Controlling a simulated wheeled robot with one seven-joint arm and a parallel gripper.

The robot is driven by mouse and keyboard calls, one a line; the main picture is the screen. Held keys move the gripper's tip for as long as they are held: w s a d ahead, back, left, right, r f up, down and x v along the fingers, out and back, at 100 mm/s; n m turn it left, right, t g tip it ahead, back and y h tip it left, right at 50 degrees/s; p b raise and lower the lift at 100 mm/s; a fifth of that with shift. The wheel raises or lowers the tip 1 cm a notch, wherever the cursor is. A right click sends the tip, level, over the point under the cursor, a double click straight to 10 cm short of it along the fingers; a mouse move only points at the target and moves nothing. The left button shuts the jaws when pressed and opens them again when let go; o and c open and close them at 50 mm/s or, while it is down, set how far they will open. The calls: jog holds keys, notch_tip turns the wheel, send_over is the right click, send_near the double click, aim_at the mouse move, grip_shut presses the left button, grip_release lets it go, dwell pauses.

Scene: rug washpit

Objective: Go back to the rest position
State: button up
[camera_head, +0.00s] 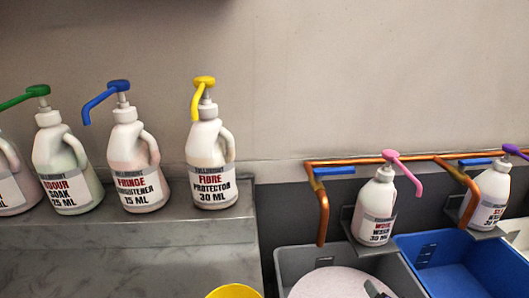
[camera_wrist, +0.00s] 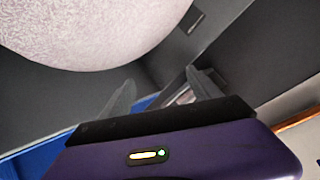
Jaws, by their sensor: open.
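My gripper (camera_wrist: 163,92) is open, its two grey fingers apart with nothing between them in the wrist view. Dark tips, which look like my gripper (camera_head: 376,289), show at the bottom edge of the head view, over the right part of the grey tub (camera_head: 284,262). A pale pinkish speckled round thing (camera_head: 325,284) lies in that tub. It also fills the upper left of the wrist view (camera_wrist: 85,30), apart from my fingers. The rest of my arm is out of the head view.
Pump bottles labelled odour soak (camera_head: 68,172), fringe (camera_head: 134,170) and fibre protector (camera_head: 211,165) stand on a grey ledge (camera_head: 130,240). Wool wash (camera_head: 376,207) and another bottle (camera_head: 487,200) sit in brackets by a copper pipe (camera_head: 322,210). A blue tub (camera_head: 450,282) and yellow container (camera_head: 234,291) are nearby.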

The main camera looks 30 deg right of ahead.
jog(key=s+a+r+n+t+y, duration=0.1)
jog(key=s+a+r+n+t, duration=0.2)
jog(key=a, duration=0.4)
jog(key=s+a+r+n+t, duration=0.2)
jog(key=a+r+n, duration=0.2)
jog(key=a+r, duration=0.15)
jog(key=s+a+r+n+t+y, duration=0.1)
jog(key=s+a+r+n+t, duration=0.15)
jog(key=a, duration=0.55)
jog(key=s+a+r+n+y, duration=0.1)
jog(key=s+a+n+y, duration=0.1)
jog(key=s+a, duration=0.2)
jog(key=s+a+r+n+g+y+p, duration=0.1)
jog(key=s+a+n+y, duration=0.2)
jog(key=s+a, duration=0.2)
jog(key=shift+s+a+r, duration=0.25)
jog(key=shift+s+a, duration=0.05)
jog(key=shift+s, duration=0.5)
